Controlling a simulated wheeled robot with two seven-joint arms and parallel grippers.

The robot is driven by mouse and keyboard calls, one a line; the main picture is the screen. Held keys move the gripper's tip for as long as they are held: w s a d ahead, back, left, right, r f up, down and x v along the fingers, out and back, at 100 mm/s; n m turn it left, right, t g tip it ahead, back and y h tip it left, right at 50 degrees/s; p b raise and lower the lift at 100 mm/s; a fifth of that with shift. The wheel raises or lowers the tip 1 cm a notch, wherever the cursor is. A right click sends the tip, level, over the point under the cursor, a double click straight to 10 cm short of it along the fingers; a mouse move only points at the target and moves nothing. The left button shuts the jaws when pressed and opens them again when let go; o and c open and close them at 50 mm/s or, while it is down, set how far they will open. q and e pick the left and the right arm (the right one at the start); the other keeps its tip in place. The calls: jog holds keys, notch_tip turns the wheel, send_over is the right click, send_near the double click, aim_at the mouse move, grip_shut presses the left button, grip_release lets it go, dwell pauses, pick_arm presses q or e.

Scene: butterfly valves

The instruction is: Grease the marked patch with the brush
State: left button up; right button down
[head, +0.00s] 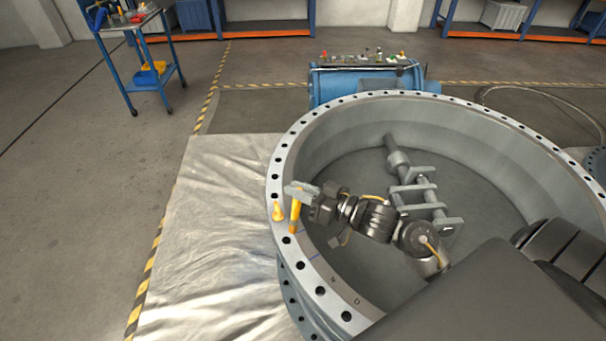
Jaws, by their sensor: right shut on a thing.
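My right gripper (302,191) is over the left part of the big grey valve ring's flange (319,290). It is shut on a yellow-orange brush (295,216), which points down toward the flange top. I cannot tell whether its lower end touches the metal. Thin blue lines (311,258) on the flange, just in front of the brush, look like the edge of the marked patch. The patch itself is hard to make out at this size. My left gripper is not in view.
A small yellow-orange object (278,212) stands on the flange just left of the brush. Bolt holes run around the rim. Inside the ring is a grey shaft with brackets (413,190). A silvery sheet (215,220) covers the floor at left. A blue actuator (365,82) stands behind.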

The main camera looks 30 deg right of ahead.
pick_arm(q)
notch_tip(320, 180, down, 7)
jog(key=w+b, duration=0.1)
jog(key=b, duration=0.5)
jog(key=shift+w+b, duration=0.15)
jog(key=shift+b, duration=0.25)
pick_arm(e)
jog(key=w+d+f+n+y, duration=0.1)
jog(key=w+d+f, duration=0.2)
jog(key=w+f, duration=0.2)
jog(key=w+d+f+g+y, duration=0.1)
jog(key=w+d+f, duration=0.3)
jog(key=f, duration=0.4)
jog(key=shift+w+f+n+y, duration=0.2)
jog(key=shift+w+n+y, duration=0.2)
jog(key=shift+w+y, duration=0.2)
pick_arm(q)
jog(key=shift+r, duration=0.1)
pick_arm(e)
jog(key=shift+s, duration=0.1)
